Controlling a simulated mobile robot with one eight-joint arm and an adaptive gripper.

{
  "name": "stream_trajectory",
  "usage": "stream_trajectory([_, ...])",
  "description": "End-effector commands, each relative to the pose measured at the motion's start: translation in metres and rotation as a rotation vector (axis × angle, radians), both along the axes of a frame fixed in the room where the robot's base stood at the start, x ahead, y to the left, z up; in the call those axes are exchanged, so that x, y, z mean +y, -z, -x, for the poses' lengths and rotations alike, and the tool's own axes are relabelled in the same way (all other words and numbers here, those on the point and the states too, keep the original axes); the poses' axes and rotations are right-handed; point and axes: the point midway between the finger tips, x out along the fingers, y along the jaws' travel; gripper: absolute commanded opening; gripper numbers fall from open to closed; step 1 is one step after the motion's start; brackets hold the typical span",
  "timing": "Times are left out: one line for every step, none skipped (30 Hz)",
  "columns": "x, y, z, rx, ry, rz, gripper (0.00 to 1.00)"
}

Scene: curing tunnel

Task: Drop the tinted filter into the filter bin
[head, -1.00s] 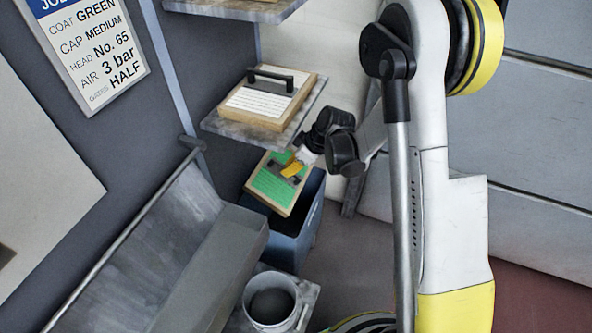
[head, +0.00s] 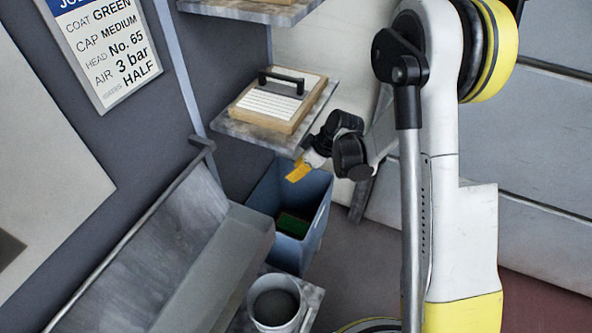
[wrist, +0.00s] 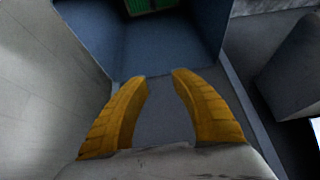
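The green tinted filter (head: 292,224) lies down inside the blue filter bin (head: 311,190); the bin's front wall hides part of it. In the wrist view a strip of the green filter (wrist: 146,5) shows at the top edge, inside the blue bin (wrist: 165,38). My gripper (head: 297,171) is above the bin, apart from the filter. In the wrist view its two yellow fingers (wrist: 160,78) are spread with nothing between them.
A white filter with a black handle (head: 275,105) rests on the shelf (head: 257,137) just above the bin. A grey trough (head: 225,258) stands left of the bin, and a pale bucket (head: 274,304) stands in front. A job board (head: 105,50) hangs on the wall.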

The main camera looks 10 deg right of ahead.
Motion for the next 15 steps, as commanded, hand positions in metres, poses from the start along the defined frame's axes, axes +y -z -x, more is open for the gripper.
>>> stream_trajectory([-0.001, -0.001, 0.0, 0.0, 0.0, 0.0, 0.31])
stream_trajectory([-0.001, -0.002, 0.001, 0.0, 0.0, 0.0, 0.31])
stream_trajectory([-0.002, -0.005, 0.001, 0.0, 0.001, 0.0, 0.31])
stream_trajectory([-0.004, -0.008, 0.002, 0.0, 0.001, 0.0, 0.31])
stream_trajectory([-0.006, -0.012, 0.004, 0.0, 0.002, 0.0, 0.31])
stream_trajectory([-0.009, -0.018, 0.006, 0.0, 0.002, 0.0, 0.31])
stream_trajectory([-0.011, -0.023, 0.008, 0.0, 0.004, 0.0, 0.31])
stream_trajectory([-0.014, -0.028, 0.01, -0.001, 0.003, 0.0, 0.31])
stream_trajectory([-0.017, -0.036, 0.013, 0.0, 0.002, 0.0, 0.31])
stream_trajectory([-0.02, -0.042, 0.015, 0.0, 0.002, 0.0, 0.31])
stream_trajectory([-0.023, -0.049, 0.017, 0.001, 0.003, 0.0, 0.31])
stream_trajectory([-0.027, -0.057, 0.02, 0.001, 0.003, 0.0, 0.31])
stream_trajectory([-0.03, -0.062, 0.022, 0.001, 0.002, 0.001, 0.31])
stream_trajectory([-0.032, -0.068, 0.024, 0.0, 0.002, 0.0, 0.31])
stream_trajectory([-0.035, -0.075, 0.026, 0.0, 0.002, 0.0, 0.31])
